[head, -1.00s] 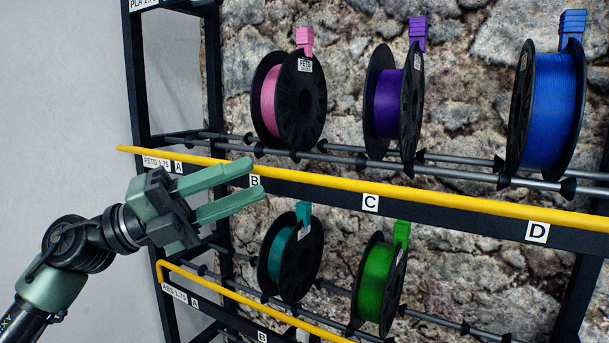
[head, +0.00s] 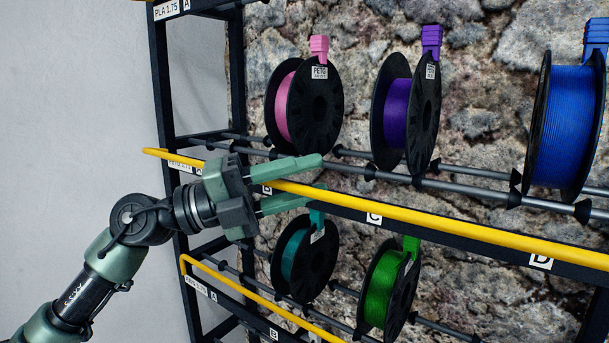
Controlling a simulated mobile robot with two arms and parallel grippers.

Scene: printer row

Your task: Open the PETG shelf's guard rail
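The PETG shelf's guard rail (head: 430,220) is a yellow bar. It slopes from upper left to lower right across the head view, along the top of the black label strip (head: 330,212), and its left end sticks out past the post. My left gripper (head: 320,176) is open around the rail near label B, with one green finger above the bar and one below. The rail shows between the fingers; I cannot tell whether they touch it. The gripper's body hides part of the rail and the PETG label. My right gripper is not in view.
Pink (head: 285,105), purple (head: 396,104) and blue (head: 565,125) spools stand on the PETG shelf's rods behind the rail. Teal (head: 291,255) and green (head: 378,285) spools stand below, behind another yellow rail (head: 240,297). A rough stone wall is behind; left of the rack is clear.

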